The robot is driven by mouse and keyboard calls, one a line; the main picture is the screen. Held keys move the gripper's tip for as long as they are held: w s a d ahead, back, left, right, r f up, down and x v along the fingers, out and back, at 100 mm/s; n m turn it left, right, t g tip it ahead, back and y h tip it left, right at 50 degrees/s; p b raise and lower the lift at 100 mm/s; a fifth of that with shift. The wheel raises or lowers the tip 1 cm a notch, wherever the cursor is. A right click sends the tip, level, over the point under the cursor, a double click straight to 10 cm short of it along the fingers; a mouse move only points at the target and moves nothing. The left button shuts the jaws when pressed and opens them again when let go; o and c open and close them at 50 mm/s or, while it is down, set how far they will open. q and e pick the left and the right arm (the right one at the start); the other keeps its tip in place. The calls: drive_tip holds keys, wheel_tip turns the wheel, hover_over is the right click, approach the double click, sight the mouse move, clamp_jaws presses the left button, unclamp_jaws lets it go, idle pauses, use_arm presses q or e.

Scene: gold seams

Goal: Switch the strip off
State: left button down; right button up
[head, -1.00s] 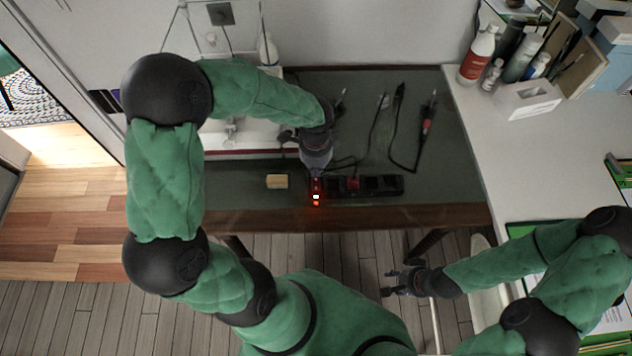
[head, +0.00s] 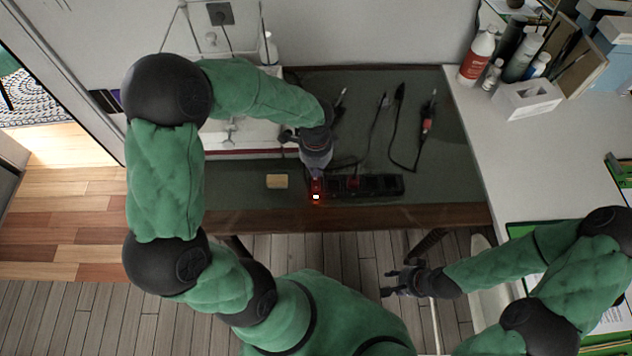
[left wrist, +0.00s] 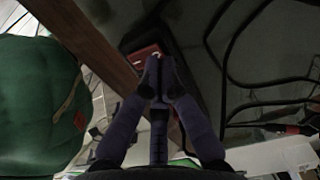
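The black power strip (head: 380,185) lies along the front part of the dark green table mat. Its red switch (head: 317,187) is at the left end, with a bright red-white glow just in front of it. My left gripper (head: 316,172) points down at the switch end. In the left wrist view its fingertips (left wrist: 158,82) are together with nothing visible between them, over the red switch block (left wrist: 144,57); whether they touch it I cannot tell. The strip's black body (left wrist: 180,75) is partly hidden behind the fingers. My right gripper (head: 392,283) is away from the table, above the floor, its fingers apart and empty.
A small tan block (head: 277,181) lies left of the strip. Cables and pen-like tools, one with a red part (head: 427,125), lie behind it. A white side table with bottles (head: 478,56) stands at the right. The wooden front edge (head: 400,217) runs close before the strip.

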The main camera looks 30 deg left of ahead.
use_arm(q)
drive_tip(key=shift+f+b, duration=0.7)
drive_tip(key=shift+f, duration=0.45)
idle(0.5)
drive_tip(key=shift+r, duration=0.2)
drive_tip(key=shift+r+p, duration=0.6)
drive_tip(key=shift+p, duration=0.1)
drive_tip(key=shift+s+f, duration=0.1)
